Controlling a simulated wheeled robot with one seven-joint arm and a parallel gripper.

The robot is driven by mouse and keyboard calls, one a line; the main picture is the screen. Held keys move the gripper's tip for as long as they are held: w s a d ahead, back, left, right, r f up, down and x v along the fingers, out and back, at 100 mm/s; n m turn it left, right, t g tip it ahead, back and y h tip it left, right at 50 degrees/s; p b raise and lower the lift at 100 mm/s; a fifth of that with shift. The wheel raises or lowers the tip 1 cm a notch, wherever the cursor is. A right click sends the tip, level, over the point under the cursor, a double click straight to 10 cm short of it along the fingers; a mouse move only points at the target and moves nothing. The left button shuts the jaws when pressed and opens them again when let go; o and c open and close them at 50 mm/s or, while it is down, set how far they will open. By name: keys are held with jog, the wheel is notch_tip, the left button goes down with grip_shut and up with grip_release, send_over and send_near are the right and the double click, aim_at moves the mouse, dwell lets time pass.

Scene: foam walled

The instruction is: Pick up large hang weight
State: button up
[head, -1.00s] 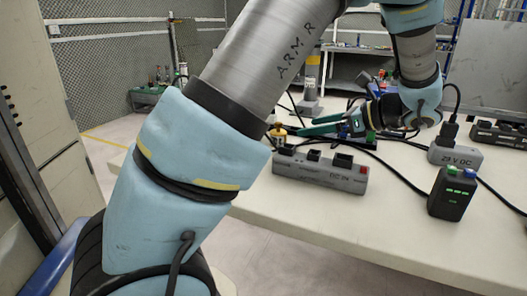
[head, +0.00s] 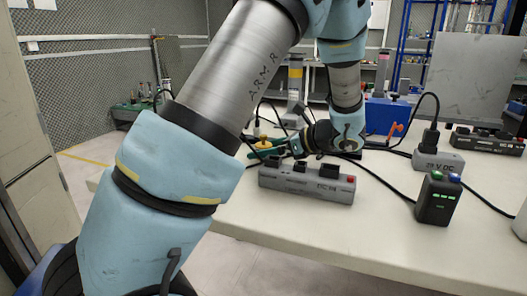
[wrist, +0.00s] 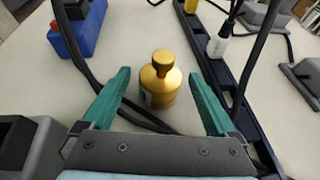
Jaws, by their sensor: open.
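The large hang weight is a gold cylinder with a narrow neck and a round knob on top. It stands upright on the table in the wrist view (wrist: 160,88). In the head view its small gold shape (head: 262,144) shows beyond the grey power strip. My gripper (wrist: 160,76) is open, with one green finger on each side of the weight and a visible gap to each. Nothing is held. In the head view my gripper (head: 268,148) is low over the table, and its fingers partly overlap the weight.
A grey power strip (head: 306,184) lies in front of my gripper. A blue box (head: 386,117) stands behind. A 24 V DC supply (head: 437,160) and a black adapter (head: 438,201) are to the right. Black cables cross the table. A long dark rail (wrist: 218,62) lies right of the weight.

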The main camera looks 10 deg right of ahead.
jog(key=shift+w+a+f, duration=0.15)
jog(key=shift+w+a, duration=0.05)
jog(key=shift+a, duration=0.05)
grip_shut()
dwell(0.6)
